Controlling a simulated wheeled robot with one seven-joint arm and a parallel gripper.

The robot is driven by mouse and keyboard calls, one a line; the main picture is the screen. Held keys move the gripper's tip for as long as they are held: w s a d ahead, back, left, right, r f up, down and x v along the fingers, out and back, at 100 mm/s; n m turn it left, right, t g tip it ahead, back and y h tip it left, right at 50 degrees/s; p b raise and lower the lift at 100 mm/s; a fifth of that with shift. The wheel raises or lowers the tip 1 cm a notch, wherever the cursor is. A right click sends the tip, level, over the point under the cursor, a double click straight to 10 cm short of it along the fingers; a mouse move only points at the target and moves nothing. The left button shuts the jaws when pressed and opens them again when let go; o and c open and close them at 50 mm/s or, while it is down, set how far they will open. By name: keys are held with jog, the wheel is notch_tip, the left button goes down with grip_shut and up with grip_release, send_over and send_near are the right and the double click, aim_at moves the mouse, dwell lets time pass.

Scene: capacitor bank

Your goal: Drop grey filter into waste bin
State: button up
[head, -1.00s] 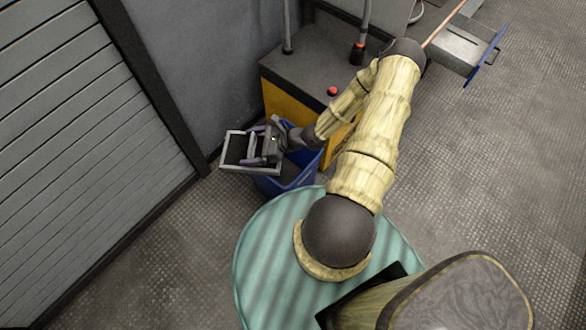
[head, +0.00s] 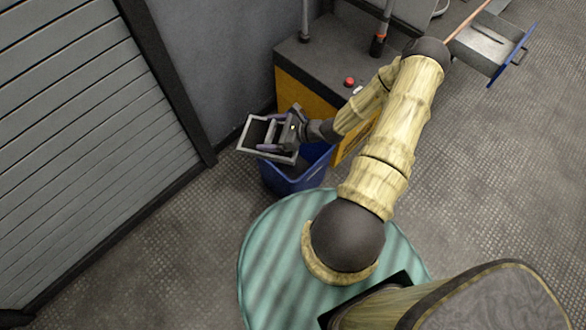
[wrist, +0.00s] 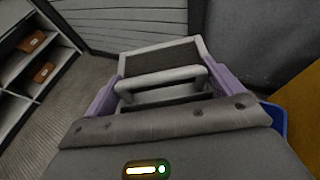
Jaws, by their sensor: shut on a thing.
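The grey filter (head: 256,133) is a square panel with a light frame, a dark middle and a bar handle. My gripper (head: 288,137) is shut on it and holds it over the blue waste bin (head: 292,180), with the filter's far part reaching past the bin's left side. In the wrist view the filter (wrist: 160,58) lies ahead between my gripper's purple fingers (wrist: 160,90), which are at the sides of its handle. Only a strip of the bin (wrist: 278,117) shows there, at the right. My gripper and the filter hide part of the bin's opening.
A yellow and dark cabinet (head: 325,62) with a red button stands right behind the bin. A grey slatted shutter (head: 90,130) is at the left. A blue-fronted drawer (head: 490,45) juts out at the top right. The wrist view shows shelves with orange-brown boxes (wrist: 32,42).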

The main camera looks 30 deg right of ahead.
jog(key=w+d+f+m+t+h+b, duration=0.1)
jog(key=w+d+f+b, duration=0.3)
jog(key=b, duration=0.9)
jog(key=w+d+f+m+t+h+b, duration=0.1)
jog(key=w+d+f+m+h+b, duration=0.2)
jog(key=f+b, duration=0.8)
jog(key=w+d+f+m+t+h+b, duration=0.1)
jog(key=w+d+f+b, duration=0.5)
jog(key=b, duration=1.1)
jog(key=shift+w+d+f+m+t+h, duration=0.2)
jog(key=shift+d+f+m+t+h, duration=0.25)
jog(key=shift+d+f, duration=0.4)
jog(key=shift+r, duration=0.1)
notch_tip(320, 180, down, 6)
jog(key=b, duration=0.4)
jog(key=o, duration=0.8)
